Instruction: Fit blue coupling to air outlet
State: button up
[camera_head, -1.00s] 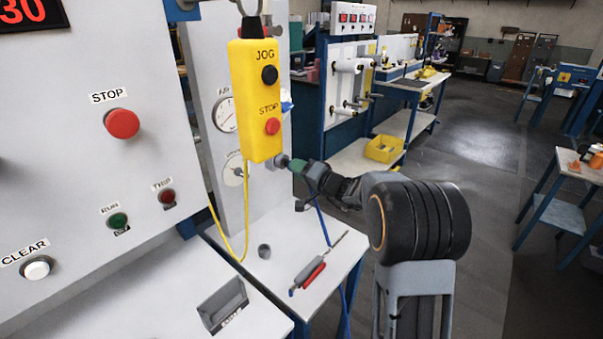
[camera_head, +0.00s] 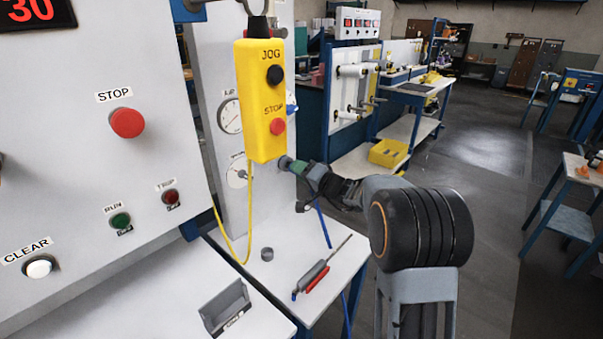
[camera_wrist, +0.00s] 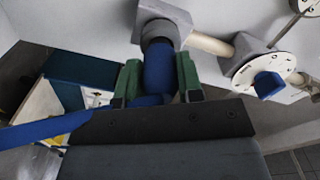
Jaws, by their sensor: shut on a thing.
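The blue coupling (camera_wrist: 158,72) sits between the green fingertips of my gripper (camera_wrist: 157,80), which is shut on it. In the wrist view the coupling's far end lines up with the dark ring of the grey air outlet (camera_wrist: 163,22) and appears to meet it; whether it is seated cannot be told. In the head view my gripper (camera_head: 304,168) is at the outlet (camera_head: 285,162), just below and right of the yellow pendant. The coupling is hidden there by the fingers. A blue hose (camera_head: 323,228) hangs below my gripper and also crosses the wrist view (camera_wrist: 45,130).
The yellow JOG/STOP pendant (camera_head: 261,100) hangs close beside my gripper. A pipe (camera_wrist: 212,43) runs from the outlet to a blue-handled valve (camera_wrist: 268,84). A small table (camera_head: 285,255) below holds a red-and-grey tool (camera_head: 316,278) and a grey round piece.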

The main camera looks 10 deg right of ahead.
jog(key=shift+w+a, duration=0.2)
jog(key=shift+w+b, duration=0.1)
jog(key=shift+b, duration=0.2)
jog(key=o, duration=1.1)
jog(key=shift+a, duration=0.1)
jog(key=b+v, duration=0.2)
jog(key=v, duration=1.1)
jog(key=shift+s, duration=0.35)
